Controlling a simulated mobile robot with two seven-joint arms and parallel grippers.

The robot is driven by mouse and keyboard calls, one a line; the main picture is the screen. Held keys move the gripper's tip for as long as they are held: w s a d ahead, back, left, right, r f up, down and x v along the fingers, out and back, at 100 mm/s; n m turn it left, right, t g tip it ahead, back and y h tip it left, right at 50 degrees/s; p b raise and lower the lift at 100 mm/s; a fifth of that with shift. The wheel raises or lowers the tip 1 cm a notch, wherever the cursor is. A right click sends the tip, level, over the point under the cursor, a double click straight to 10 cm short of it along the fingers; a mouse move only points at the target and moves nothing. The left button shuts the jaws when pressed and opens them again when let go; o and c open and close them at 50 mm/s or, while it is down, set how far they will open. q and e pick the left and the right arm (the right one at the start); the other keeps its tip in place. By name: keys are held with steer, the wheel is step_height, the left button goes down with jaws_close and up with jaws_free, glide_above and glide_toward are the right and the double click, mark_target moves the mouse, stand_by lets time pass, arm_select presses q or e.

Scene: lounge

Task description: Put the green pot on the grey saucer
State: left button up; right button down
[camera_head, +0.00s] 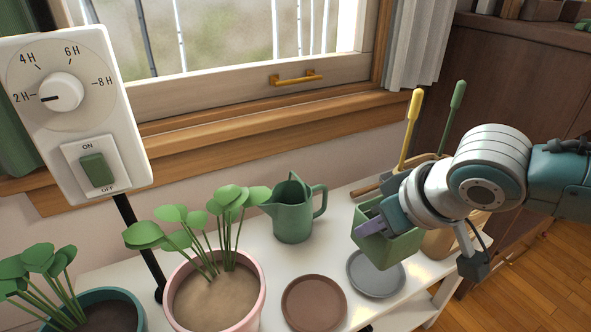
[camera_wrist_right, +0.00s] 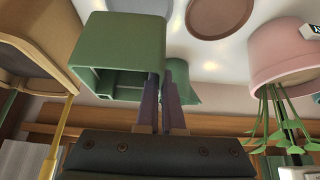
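The green pot (camera_head: 398,248) is square and open-topped. My right gripper (camera_head: 368,228) is closed on its wall, with the purple fingers at the rim. The right wrist view shows the pot (camera_wrist_right: 118,42) from its open side, with the fingers (camera_wrist_right: 163,105) pinching one side wall. The pot looks roughly upright and hides part of the grey saucer's far edge in the head view. The grey saucer (camera_head: 376,275) is round, empty and lies on the white table; a part of it shows in the wrist view (camera_wrist_right: 178,14). My left gripper is out of view.
A brown saucer (camera_head: 314,303) lies left of the grey one on the white table (camera_head: 335,255). A green watering can (camera_head: 292,215) and a pink pot with a plant (camera_head: 252,310) stand further left. A tan container with tools (camera_head: 438,243) stands behind my right gripper.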

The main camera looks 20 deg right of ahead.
mark_target(370, 257)
step_height(370, 257, down, 8)
steer(key=b, duration=0.4)
steer(key=shift+r, duration=0.2)
steer(key=shift+f, duration=0.15)
steer(key=c, duration=1.1)
jaws_free()
steer(key=shift+o, duration=0.2)
